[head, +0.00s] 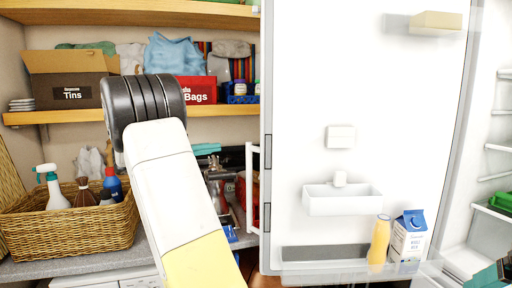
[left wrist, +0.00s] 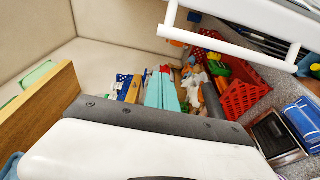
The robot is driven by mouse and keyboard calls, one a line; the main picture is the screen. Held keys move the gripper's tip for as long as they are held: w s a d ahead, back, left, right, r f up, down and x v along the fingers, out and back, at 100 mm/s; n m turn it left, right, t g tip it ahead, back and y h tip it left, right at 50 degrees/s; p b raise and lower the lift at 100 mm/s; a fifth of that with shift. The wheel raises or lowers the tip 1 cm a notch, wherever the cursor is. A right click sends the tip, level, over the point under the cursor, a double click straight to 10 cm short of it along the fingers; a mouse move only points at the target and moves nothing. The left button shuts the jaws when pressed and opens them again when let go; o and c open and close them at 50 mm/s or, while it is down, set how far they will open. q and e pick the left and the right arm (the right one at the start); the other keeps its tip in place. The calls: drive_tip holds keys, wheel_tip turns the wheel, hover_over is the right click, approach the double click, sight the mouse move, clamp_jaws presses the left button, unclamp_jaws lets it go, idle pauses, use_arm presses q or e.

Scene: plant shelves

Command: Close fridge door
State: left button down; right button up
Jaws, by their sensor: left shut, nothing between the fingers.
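The fridge door (head: 395,110) stands open in the head view, its white inner face towards me. A small bin, a yellow bottle and a milk carton sit on it. A white handle (head: 254,190) is at its left edge; a white bar, apparently this handle, crosses the top of the left wrist view (left wrist: 250,38). My left gripper (head: 207,149) is left of the door edge, partly behind my arm; its teal fingers (left wrist: 162,90) are shut and empty, apart from the bar. A teal and dark part of my right gripper (head: 490,275) shows at the bottom right corner; its jaws are unclear.
The fridge interior with shelves (head: 500,146) opens at the far right. On the left, a wicker basket (head: 65,225) with bottles stands on a grey counter, below a wooden shelf (head: 60,116) with boxes. A red basket (left wrist: 235,92) shows in the left wrist view.

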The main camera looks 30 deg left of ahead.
use_arm(q)
drive_tip(key=w+d, duration=0.5)
drive_tip(key=d, duration=0.2)
drive_tip(key=shift+w, duration=0.25)
idle(0.3)
